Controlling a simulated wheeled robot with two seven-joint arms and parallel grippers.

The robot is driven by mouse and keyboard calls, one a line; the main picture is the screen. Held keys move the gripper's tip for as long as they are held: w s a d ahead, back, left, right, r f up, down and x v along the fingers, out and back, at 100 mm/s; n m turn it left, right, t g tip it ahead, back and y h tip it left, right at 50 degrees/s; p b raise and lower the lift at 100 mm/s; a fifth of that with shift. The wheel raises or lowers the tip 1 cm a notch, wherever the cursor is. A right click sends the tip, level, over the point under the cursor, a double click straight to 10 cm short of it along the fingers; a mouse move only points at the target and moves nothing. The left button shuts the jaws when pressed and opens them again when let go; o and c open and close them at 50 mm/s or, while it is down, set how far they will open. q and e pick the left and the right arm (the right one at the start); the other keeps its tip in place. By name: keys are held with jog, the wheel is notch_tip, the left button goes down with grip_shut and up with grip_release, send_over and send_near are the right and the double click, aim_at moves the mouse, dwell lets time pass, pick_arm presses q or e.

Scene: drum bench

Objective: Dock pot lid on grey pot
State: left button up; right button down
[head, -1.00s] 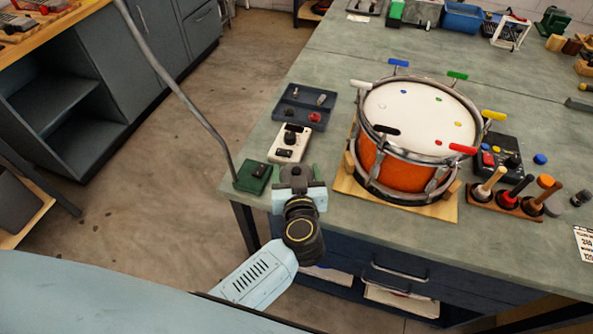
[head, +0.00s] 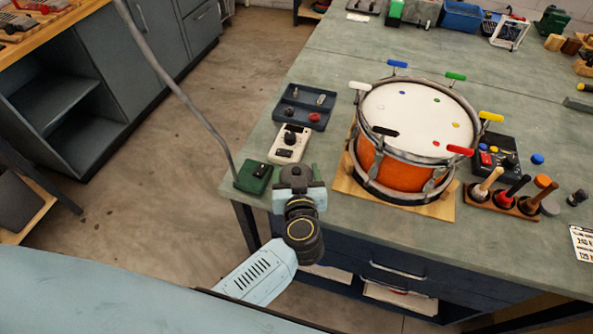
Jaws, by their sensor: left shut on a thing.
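No pot lid and no grey pot can be made out in the head view. My left gripper (head: 298,178) is at the near left corner of the bench, just right of a small green box (head: 253,178). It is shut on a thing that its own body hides. A sliver of green (head: 315,172) shows beside it, and I cannot tell whether this is the held thing. An orange drum (head: 400,168) with a white head and coloured T-handles stands to its right on a wooden board (head: 430,209). My right gripper is not in view.
Behind my left gripper are a white control box (head: 290,157) and a dark tray (head: 318,98). Right of the drum are a black box (head: 507,143) and a rack (head: 520,211) of several upright tools. The bench top behind the drum is mostly clear.

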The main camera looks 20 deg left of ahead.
pick_arm(q)
jog(key=shift+f+b, duration=0.3)
jog(key=shift+f, duration=0.35)
jog(key=o, duration=0.7)
jog(key=shift+c, duration=0.2)
jog(key=shift+p+v, duration=0.7)
jog(key=shift+v, duration=0.1)
jog(key=shift+p+v, duration=1.3)
jog(key=shift+v, duration=0.7)
jog(key=p+v, duration=0.3)
jog(key=v, duration=0.2)
jog(key=shift+s, duration=0.2)
